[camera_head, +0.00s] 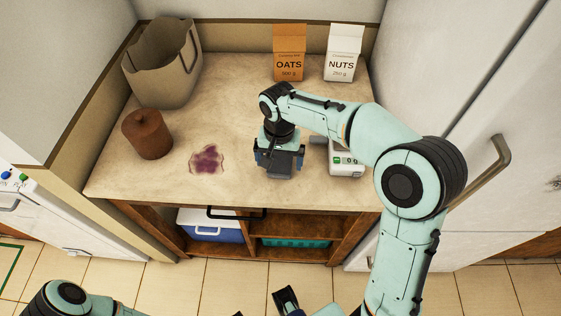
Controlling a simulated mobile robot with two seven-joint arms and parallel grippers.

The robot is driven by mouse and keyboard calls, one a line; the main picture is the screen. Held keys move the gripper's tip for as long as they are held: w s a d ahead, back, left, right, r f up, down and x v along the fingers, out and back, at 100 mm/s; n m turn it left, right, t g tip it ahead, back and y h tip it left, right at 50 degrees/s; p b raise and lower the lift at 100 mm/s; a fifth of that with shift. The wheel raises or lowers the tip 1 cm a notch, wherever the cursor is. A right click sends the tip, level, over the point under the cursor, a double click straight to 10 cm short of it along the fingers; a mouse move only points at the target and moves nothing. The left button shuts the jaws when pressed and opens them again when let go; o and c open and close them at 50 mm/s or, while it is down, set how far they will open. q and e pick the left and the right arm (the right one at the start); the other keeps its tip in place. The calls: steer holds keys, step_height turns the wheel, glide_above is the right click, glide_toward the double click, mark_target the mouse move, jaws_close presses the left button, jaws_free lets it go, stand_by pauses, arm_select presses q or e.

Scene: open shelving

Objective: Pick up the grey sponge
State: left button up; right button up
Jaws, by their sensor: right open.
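My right gripper (279,168) points down over the middle of the counter (225,110), close to its surface. Its jaws are open, but its wrist and body cover the space below them. I cannot make out a grey sponge; any sponge under the gripper is hidden. Dark parts that look like my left gripper (285,299) show at the bottom edge, mostly cut off, away from the counter.
A purple stain (207,159) lies left of the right gripper, beside a brown lidded pot (146,135). A beige bag (160,70), an oats carton (289,55) and a nuts carton (343,55) stand behind. A white device (345,163) sits right of the gripper.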

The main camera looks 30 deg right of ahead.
mark_target(280, 165)
steer(key=shift+f, duration=0.95)
steer(key=c, duration=1.1)
arm_select(q)
steer(key=shift+f, duration=0.15)
arm_select(e)
steer(key=shift+r, duration=0.2)
arm_select(q)
steer(key=r+p, duration=0.1)
steer(key=w+r+p, duration=0.1)
steer(key=r, duration=0.1)
steer(key=r+p, duration=0.1)
steer(key=p, duration=0.1)
steer(key=shift+w+r, duration=0.15)
steer(key=shift+w, duration=0.1)
arm_select(e)
step_height(280, 165, up, 20)
steer(key=shift+f, duration=0.1)
